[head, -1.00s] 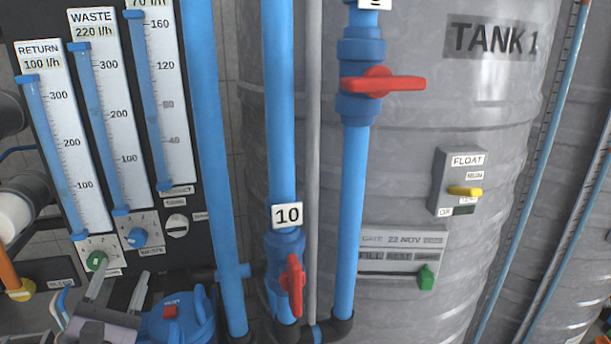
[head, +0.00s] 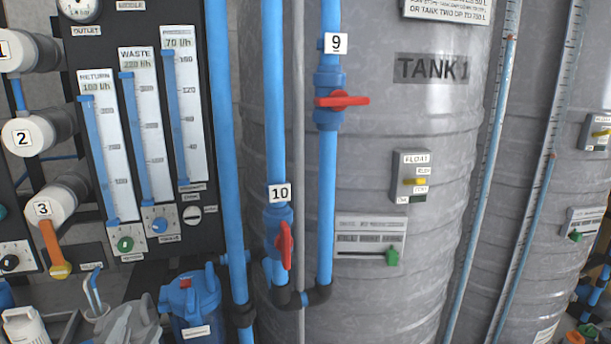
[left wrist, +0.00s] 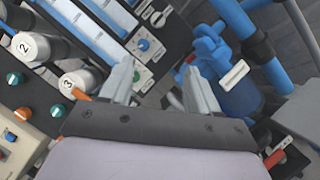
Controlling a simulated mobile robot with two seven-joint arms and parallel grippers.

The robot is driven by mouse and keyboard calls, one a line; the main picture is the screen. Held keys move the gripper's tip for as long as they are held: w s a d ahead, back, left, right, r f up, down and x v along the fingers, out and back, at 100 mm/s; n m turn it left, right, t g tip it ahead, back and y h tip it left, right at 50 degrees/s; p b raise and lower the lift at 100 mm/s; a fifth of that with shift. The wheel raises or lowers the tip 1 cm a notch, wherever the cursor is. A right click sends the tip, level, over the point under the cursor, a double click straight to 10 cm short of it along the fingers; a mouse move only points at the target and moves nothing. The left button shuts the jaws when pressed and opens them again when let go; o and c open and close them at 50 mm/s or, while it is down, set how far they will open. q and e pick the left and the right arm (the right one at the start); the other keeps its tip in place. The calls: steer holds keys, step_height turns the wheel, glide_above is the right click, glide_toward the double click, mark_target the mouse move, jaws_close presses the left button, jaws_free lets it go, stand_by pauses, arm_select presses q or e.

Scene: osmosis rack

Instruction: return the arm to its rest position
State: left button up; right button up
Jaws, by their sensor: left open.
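My left gripper (left wrist: 160,84) is open in the left wrist view, with two pale grey fingers spread apart and nothing seen between them. In the head view, grey parts of it (head: 128,320) show at the bottom left, partly cut off by the frame edge. It is below the flow meter panel and left of the blue filter housing (head: 192,307). The green knob (head: 125,243) under the RETURN meter is above it, apart from the fingers. My right gripper is in neither view.
The dark panel holds meters and the blue WASTE knob (head: 159,224). Blue pipes with red valve handles 9 (head: 342,100) and 10 (head: 285,245) run before the grey tank (head: 430,130).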

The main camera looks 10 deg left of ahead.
arm_select(q)
steer(key=s+d+f+m+g+h, duration=0.1)
steer(key=s+d+f+m+g, duration=0.2)
steer(key=f+m, duration=0.4)
steer(key=s+d+f+m+g+h+p, duration=0.1)
steer(key=s+d+f+m+g+h, duration=0.1)
steer(key=d+f+m, duration=0.5)
steer(key=s+d+f+m+g+h+p, duration=0.1)
steer(key=s+d+f+m+g, duration=0.4)
steer(key=m, duration=0.9)
step_height(320, 180, down, 3)
steer(key=shift+s+d+r+h, duration=0.2)
steer(key=shift+s+d+h, duration=0.25)
steer(key=shift+s, duration=0.35)
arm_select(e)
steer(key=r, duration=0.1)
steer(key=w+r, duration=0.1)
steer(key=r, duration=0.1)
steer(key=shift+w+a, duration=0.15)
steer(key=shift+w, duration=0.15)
arm_select(q)
steer(key=shift+a, duration=0.15)
